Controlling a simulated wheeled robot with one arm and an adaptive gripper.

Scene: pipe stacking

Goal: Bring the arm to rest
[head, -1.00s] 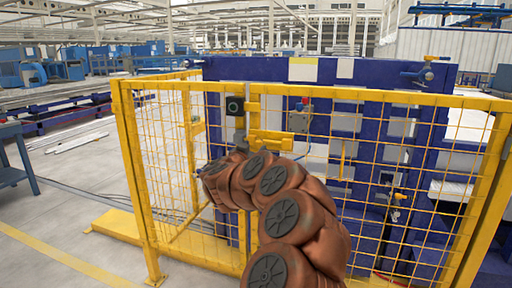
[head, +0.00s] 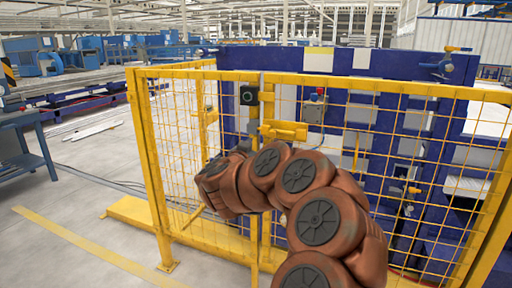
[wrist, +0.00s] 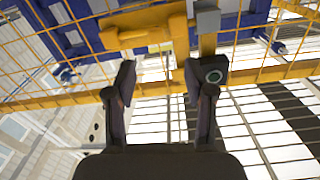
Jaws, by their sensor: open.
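My copper-coloured arm (head: 310,205) rises from the bottom right of the head view and bends over to the left in front of a yellow mesh fence. Its far end is small there, and the gripper fingers cannot be made out. In the wrist view my gripper (wrist: 160,82) shows two dark fingers spread apart with nothing between them. Beyond the fingertips are a yellow latch (wrist: 146,30) and a black box with a green ring (wrist: 214,76). I cannot tell how far the fingers are from them.
The yellow fence (head: 350,84) spans the middle and right, close behind my arm. A blue machine (head: 395,65) stands behind it. A blue-grey workbench (head: 22,150) is at the left edge. Grey floor (head: 75,205) is clear at the left front.

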